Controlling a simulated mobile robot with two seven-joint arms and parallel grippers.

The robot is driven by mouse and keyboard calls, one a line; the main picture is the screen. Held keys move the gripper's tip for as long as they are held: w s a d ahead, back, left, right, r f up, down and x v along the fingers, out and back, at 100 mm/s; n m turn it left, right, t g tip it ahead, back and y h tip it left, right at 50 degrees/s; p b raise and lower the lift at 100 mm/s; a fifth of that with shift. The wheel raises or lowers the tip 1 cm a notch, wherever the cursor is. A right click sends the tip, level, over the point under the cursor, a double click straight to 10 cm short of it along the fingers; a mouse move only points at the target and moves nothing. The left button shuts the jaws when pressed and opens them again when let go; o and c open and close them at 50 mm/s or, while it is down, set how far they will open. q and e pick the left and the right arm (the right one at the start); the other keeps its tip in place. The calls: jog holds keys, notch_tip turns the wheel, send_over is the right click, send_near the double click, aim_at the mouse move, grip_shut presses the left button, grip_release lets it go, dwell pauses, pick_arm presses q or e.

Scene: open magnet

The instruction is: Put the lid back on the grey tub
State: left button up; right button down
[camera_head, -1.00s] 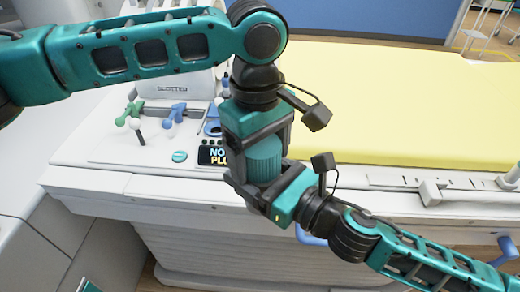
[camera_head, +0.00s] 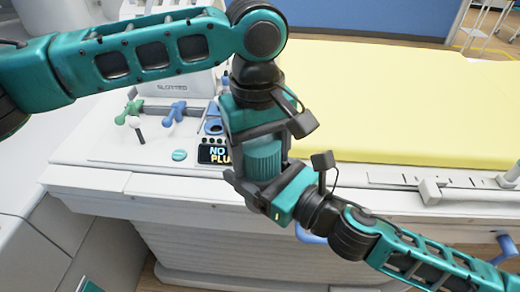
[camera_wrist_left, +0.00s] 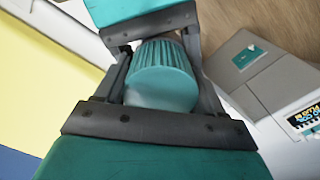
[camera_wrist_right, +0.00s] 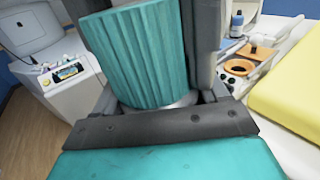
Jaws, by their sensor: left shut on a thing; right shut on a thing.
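The teal ribbed lid (camera_head: 264,160) is upright between my two grippers in the head view. My left gripper (camera_head: 261,143) comes down from above and is shut on the lid. The lid also shows between its fingers in the left wrist view (camera_wrist_left: 165,62). My right gripper (camera_head: 260,182) comes in from the lower right and is shut on the grey tub just under the lid. A pale grey strip of the tub (camera_wrist_right: 160,106) shows below the lid in the right wrist view; the fingers hide most of it. I cannot tell whether the lid is fully seated.
Both hands are in front of the white bench's edge. A yellow pad (camera_head: 400,105) covers its right side. A display (camera_head: 214,152), a teal button (camera_head: 179,155) and green and blue handles (camera_head: 173,112) stand on the left. A small grey block (camera_head: 430,191) sits near the front edge.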

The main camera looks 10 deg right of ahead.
aim_at(259, 142)
pick_arm(q)
jog(key=o, duration=1.2)
jog(key=shift+c, duration=0.2)
jog(key=shift+r, duration=2.3)
jog(key=shift+a, duration=0.1)
